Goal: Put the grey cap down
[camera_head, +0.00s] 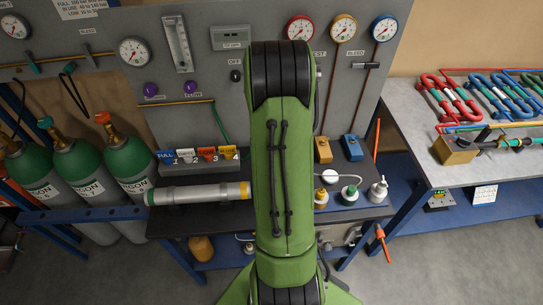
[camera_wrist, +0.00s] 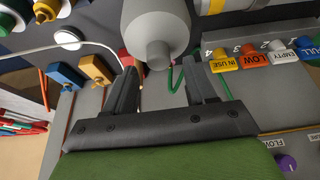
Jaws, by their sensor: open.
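The grey cap, as I take it, is the large grey cylinder with a smaller round stub (camera_wrist: 158,25) at the top middle of the wrist view. Its stub points down the picture, toward the gap between my fingers. My gripper (camera_wrist: 161,67) is open. One black finger is on each side of the stub, with visible gaps and no contact that I can see. I cannot tell whether the cap rests on the bench. In the head view my green arm hides my gripper and the cap.
A grey tube with green and yellow ends (camera_head: 200,194) lies on the dark bench, left of my arm. Status tags (camera_head: 200,158) stand behind it. Small bottles (camera_head: 349,194) and blue and yellow blocks (camera_head: 352,147) are at right. Green gas cylinders (camera_head: 77,171) stand at left.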

